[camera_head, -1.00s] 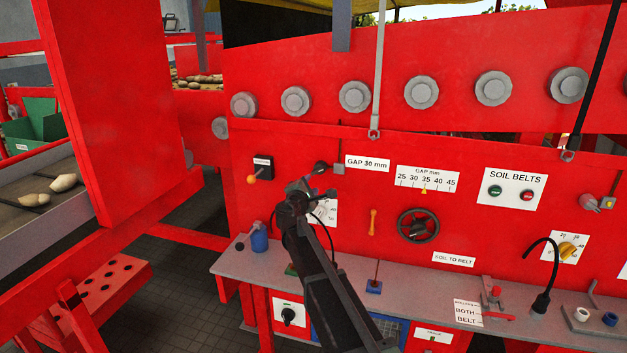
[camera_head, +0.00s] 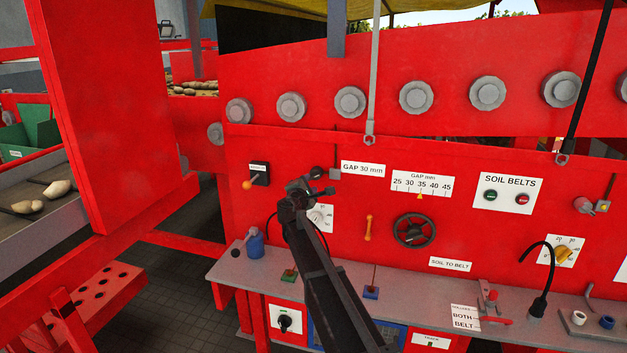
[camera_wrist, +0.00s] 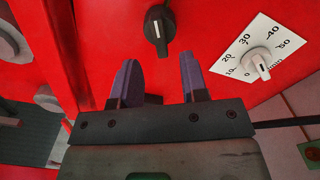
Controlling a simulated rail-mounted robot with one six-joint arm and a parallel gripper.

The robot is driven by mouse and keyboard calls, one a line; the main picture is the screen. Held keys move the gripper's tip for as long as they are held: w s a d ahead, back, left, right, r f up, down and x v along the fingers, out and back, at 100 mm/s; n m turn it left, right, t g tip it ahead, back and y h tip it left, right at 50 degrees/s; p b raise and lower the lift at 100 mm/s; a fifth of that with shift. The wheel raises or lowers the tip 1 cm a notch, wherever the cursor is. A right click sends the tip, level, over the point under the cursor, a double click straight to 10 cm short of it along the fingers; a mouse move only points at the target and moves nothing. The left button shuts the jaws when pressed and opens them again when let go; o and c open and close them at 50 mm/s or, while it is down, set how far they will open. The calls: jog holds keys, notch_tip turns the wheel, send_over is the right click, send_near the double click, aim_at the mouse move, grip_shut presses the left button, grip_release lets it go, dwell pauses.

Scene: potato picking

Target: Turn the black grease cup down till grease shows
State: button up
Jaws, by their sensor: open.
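A black knob-like cup with a pale line on its face (camera_wrist: 157,30) sits on the red panel in the wrist view; I take it to be the grease cup. It seems to be the small round black part (camera_head: 316,172) just above my gripper in the head view. My gripper (camera_wrist: 160,76) is open and empty, its two purple-grey fingers pointing toward the cup, one on each side below it and apart from it. In the head view my gripper (camera_head: 318,191) is small and dark against the panel. No grease is visible.
A white dial (camera_wrist: 258,66) marked 0 to 50 is right of the cup. An orange-tipped lever (camera_head: 248,184) stands to the left, a handwheel (camera_head: 415,231) to the right. A grey shelf (camera_head: 340,283) below holds a blue can (camera_head: 255,243). Rollers line the panel above.

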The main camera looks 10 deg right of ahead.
aim_at(313, 177)
jog(key=x, duration=0.5)
jog(key=shift+w+d, duration=0.1)
grip_shut()
jog(key=shift+m, duration=0.3)
jog(key=m, duration=1.1)
jog(key=shift+m, duration=0.3)
